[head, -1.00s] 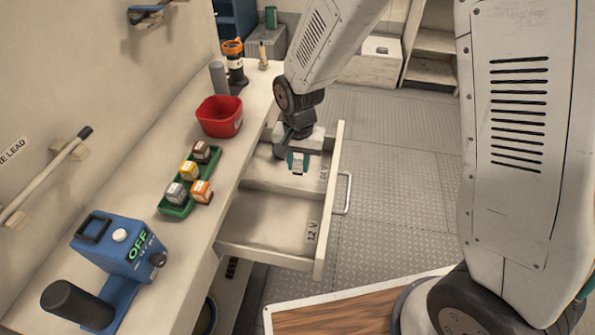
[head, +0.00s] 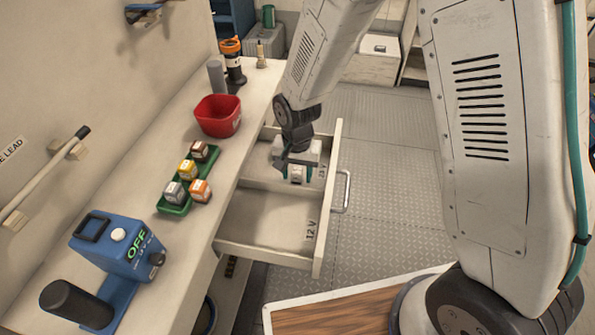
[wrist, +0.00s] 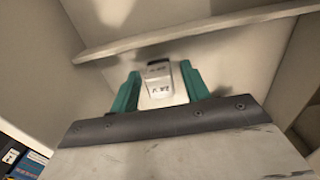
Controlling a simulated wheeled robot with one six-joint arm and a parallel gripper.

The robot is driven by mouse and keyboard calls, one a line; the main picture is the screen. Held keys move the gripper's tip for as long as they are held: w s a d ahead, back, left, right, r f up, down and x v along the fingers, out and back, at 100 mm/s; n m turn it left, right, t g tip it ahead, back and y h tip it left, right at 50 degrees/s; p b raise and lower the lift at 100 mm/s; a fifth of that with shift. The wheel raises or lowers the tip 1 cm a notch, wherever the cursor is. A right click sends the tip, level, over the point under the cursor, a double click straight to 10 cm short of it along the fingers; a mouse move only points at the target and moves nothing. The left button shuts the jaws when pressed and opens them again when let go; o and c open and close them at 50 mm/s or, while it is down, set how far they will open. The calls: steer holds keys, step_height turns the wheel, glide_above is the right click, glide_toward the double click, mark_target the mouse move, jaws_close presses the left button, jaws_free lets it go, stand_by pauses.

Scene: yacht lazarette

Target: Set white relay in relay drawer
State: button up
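The white relay (wrist: 160,82) sits between the two teal fingers of my gripper (wrist: 161,88) in the wrist view, with a voltage label on its face that reads upside down. In the head view my gripper (head: 297,172) is low inside the far compartment of the open relay drawer (head: 262,250), with the relay (head: 297,174) showing small between the fingers. Whether the relay touches the drawer floor I cannot tell. The near compartment is empty and marked 12 V; the far compartment's label is partly hidden.
On the bench, a green tray (head: 176,209) holds several coloured relays beside a red bin (head: 218,116). A blue device (head: 118,246) reading OFF stands nearer. The drawer's divider (head: 270,188) and walls lie close around my gripper. Open floor lies right of the drawer.

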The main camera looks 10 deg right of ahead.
mark_target(297, 171)
steer(key=s+d+r+n, duration=0.1)
steer(key=s+d+r, duration=0.15)
steer(key=r, duration=0.75)
steer(key=s+d+r, duration=0.2)
steer(key=d+r, duration=0.2)
steer(key=r, duration=0.7)
steer(key=s+d+r+n, duration=0.1)
steer(key=s+d+r, duration=0.1)
steer(key=s, duration=0.4)
steer(key=s+d+r+n, duration=0.1)
steer(key=s+d+r, duration=0.2)
steer(key=s, duration=0.4)
steer(key=s+d+r+n+t, duration=0.1)
steer(key=s+d+r, duration=0.2)
steer(key=s+d, duration=0.2)
steer(key=shift+s+r, duration=0.25)
steer(key=shift+s, duration=0.5)
